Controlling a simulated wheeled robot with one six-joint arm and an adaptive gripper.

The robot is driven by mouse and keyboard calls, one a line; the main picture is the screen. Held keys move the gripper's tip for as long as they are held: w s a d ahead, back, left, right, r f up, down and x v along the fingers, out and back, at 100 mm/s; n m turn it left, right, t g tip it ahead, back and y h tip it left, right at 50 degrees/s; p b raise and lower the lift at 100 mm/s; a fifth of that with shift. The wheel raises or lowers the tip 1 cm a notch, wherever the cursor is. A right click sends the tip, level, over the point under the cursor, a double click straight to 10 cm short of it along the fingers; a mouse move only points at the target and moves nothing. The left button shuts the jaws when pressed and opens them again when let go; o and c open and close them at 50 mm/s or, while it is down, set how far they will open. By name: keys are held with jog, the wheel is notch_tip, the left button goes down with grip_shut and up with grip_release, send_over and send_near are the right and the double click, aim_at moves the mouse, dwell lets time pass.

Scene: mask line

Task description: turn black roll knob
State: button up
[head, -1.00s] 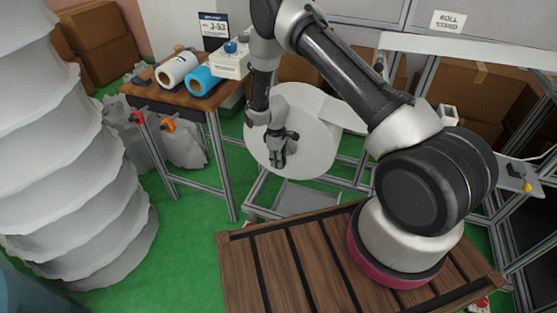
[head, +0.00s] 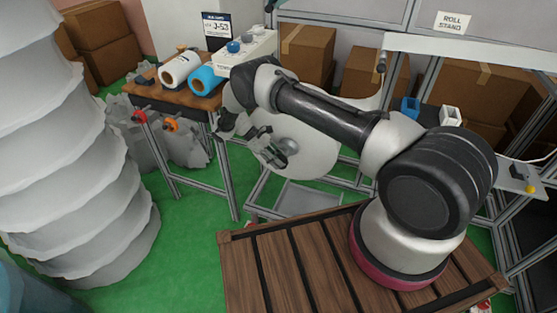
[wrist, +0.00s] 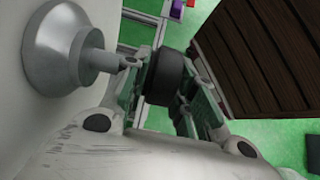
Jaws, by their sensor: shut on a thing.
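The black roll knob (wrist: 165,78) sits between the two fingers of my gripper (wrist: 168,85) in the wrist view. My gripper is shut on its sides. A grey shaft (wrist: 97,59) and a round grey flange (wrist: 65,45) lie to the left of the knob, against the white roll face. In the head view my gripper (head: 270,150) is in front of the large white roll (head: 318,155), beside the grey hub (head: 287,146). The knob is hidden or too small to tell there.
A wooden table (head: 150,92) with a white roll, a blue roll (head: 206,78) and a control box stands at the left. A wooden slatted platform (head: 290,260) is under my arm. The metal roll stand frame surrounds the white roll. A large ribbed white stack (head: 75,150) fills the far left.

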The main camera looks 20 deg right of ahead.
jog(key=shift+s+a+f+g+h, duration=0.25)
jog(key=shift+g+h, duration=0.15)
jog(key=shift+h, duration=0.1)
jog(key=o, duration=0.9)
jog(key=shift+r, duration=0.1)
jog(key=shift+o, duration=0.2)
jog(key=shift+w+d, duration=0.1)
jog(key=shift+r, duration=0.1)
